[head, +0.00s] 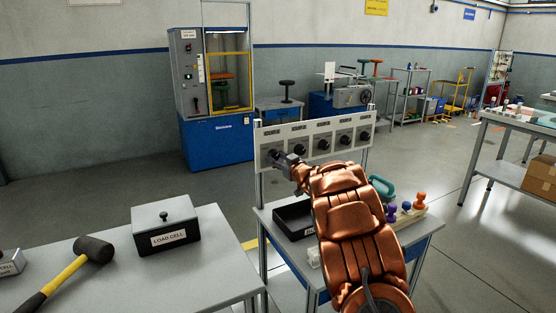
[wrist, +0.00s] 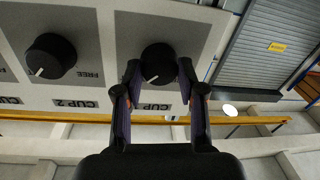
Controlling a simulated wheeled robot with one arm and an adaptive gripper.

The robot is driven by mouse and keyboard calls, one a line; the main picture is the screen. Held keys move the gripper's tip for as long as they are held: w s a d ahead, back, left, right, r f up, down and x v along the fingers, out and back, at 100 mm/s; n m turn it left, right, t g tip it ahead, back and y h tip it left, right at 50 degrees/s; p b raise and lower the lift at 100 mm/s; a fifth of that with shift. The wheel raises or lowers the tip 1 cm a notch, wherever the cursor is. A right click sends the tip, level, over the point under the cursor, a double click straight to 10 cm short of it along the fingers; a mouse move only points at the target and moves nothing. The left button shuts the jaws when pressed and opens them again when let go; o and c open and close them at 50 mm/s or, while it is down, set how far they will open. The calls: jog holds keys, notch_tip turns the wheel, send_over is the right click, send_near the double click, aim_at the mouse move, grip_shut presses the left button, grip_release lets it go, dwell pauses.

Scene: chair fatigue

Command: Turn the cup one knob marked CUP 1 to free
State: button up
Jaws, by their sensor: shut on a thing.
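The black CUP 1 knob (wrist: 158,56) sits on its grey square above the CUP 1 label (wrist: 155,107) in the wrist view, which is upside down. A short white pointer line on the knob points down and slightly left in that picture. My gripper (wrist: 159,68) is shut on the knob, one finger on each side. In the head view my gripper (head: 287,160) is at the leftmost knob of the white panel (head: 340,160) and partly hides it. Any FREE mark for CUP 1 is hidden or out of view.
The CUP 2 knob (wrist: 50,56) is beside, with a FREE label (wrist: 92,76) on its square. Below the panel, a bench holds a black tray (head: 294,219) and coloured knobs (head: 420,199). A table at left holds a load cell box (head: 165,225) and mallet (head: 90,249).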

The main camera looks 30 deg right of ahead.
jog(key=shift+n, duration=0.4)
jog(key=n+b, duration=0.2)
jog(key=n, duration=0.2)
jog(key=n+b, duration=0.2)
jog(key=n, duration=0.1)
jog(key=shift+n+g, duration=0.3)
jog(key=shift+n, duration=0.1)
jog(key=n+h+b, duration=0.1)
jog(key=n+b, duration=0.1)
jog(key=n, duration=0.1)
jog(key=n+b, duration=0.4)
jog(key=n, duration=0.1)
jog(key=shift+a, duration=0.1)
jog(key=shift+r+n, duration=0.1)
jog(key=shift+n, duration=0.2)
jog(key=o, duration=1.1)
jog(key=shift+o, duration=0.2)
